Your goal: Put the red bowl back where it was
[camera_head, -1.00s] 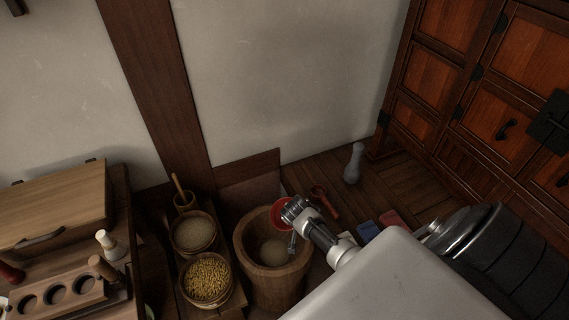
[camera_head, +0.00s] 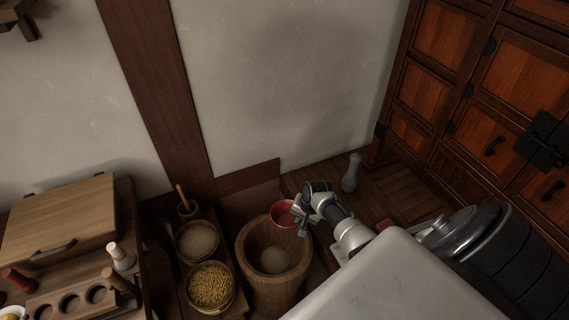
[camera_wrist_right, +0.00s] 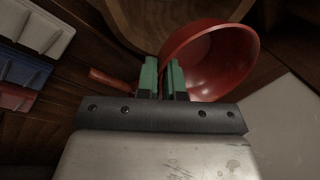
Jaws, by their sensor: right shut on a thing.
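The red bowl (camera_head: 284,214) is at the right rim of the wooden mortar tub in the head view. It shows large and tilted in the right wrist view (camera_wrist_right: 222,62), with its inside partly facing the camera. My right gripper (camera_head: 304,217) is shut on the bowl's near rim; its green fingers (camera_wrist_right: 162,78) meet the bowl's left edge in the wrist view. The wooden mortar (camera_head: 247,262) holds a pale round mass at its bottom. My left gripper is not in view.
Two round containers, one of pale grain (camera_head: 197,241) and one of yellow grain (camera_head: 211,286), stand left of the mortar. A grey bottle-shaped object (camera_head: 351,172) stands near the cabinet (camera_head: 470,100).

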